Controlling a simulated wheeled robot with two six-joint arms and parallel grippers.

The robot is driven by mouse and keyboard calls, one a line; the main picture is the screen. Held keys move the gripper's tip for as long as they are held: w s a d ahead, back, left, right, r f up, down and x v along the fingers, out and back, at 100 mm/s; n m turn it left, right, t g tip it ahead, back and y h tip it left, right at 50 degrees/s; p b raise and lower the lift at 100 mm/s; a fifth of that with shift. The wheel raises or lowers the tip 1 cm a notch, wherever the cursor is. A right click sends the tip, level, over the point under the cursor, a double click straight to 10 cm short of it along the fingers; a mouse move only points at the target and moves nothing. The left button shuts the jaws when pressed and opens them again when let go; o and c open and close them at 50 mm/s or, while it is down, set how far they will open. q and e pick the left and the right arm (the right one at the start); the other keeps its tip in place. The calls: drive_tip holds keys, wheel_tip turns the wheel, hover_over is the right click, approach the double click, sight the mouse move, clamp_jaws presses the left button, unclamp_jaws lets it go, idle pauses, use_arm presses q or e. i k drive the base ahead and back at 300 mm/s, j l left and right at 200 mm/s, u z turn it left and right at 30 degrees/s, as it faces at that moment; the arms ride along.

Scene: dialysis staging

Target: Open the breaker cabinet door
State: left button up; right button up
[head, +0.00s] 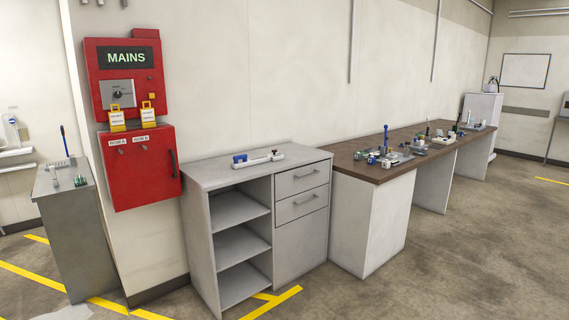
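A red breaker cabinet (139,167) is mounted on the wall at the left. Its door looks shut, with a dark vertical handle (173,163) near its right edge. Two small white labels sit near the door's top, with small knobs or locks below them. Above it hangs a red box labelled MAINS (125,58), with a grey switch plate (118,94) and two yellow tags (117,118) at its lower edge. Neither of my grippers is in view.
A grey shelf unit (213,175) with drawers stands just right of the cabinet, with a white and blue tool on top. A narrow grey stand (75,235) is at the left. A long brown workbench (375,172) runs right. Floor in front is open.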

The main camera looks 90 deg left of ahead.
sight(143, 166)
drive_tip(key=u, duration=3.7)
drive_tip(key=i+l+z, duration=0.1)
drive_tip(key=i, duration=0.25)
drive_tip(key=i+l, duration=0.3)
drive_tip(key=i+z, duration=0.05)
